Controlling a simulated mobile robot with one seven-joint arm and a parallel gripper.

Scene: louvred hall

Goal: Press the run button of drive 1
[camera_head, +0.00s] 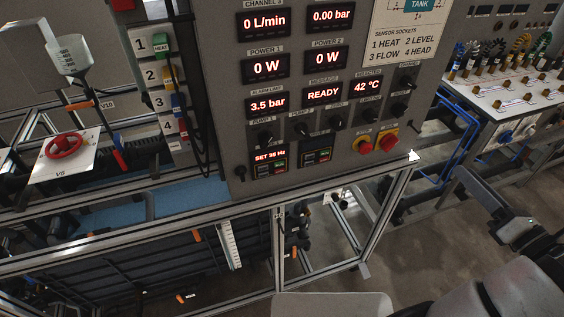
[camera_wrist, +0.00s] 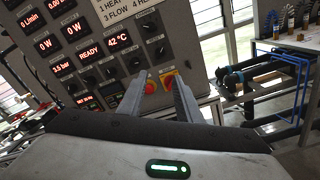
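Drive 1 (camera_head: 269,161) is the left of two small drive units low on the grey control panel (camera_head: 230,100). Its red display reads "SET 35 Hz". A small green button (camera_head: 279,164), apparently its run button, sits below the display at the right; its lettering is too small to read. Drive 1 also shows in the wrist view (camera_wrist: 88,103), left of my fingers. My gripper (camera_wrist: 162,77) is open and empty, its two grey fingers apart and pointing toward the panel's lower right. In the head view my arm is at the lower right, apart from drive 1.
Drive 2 (camera_head: 316,156) sits right of drive 1. Black knobs (camera_head: 302,130) are above them. A red button (camera_head: 365,146) and a red knob on yellow (camera_head: 388,143) are to the right. A metal frame rail (camera_head: 330,190) runs below the panel.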

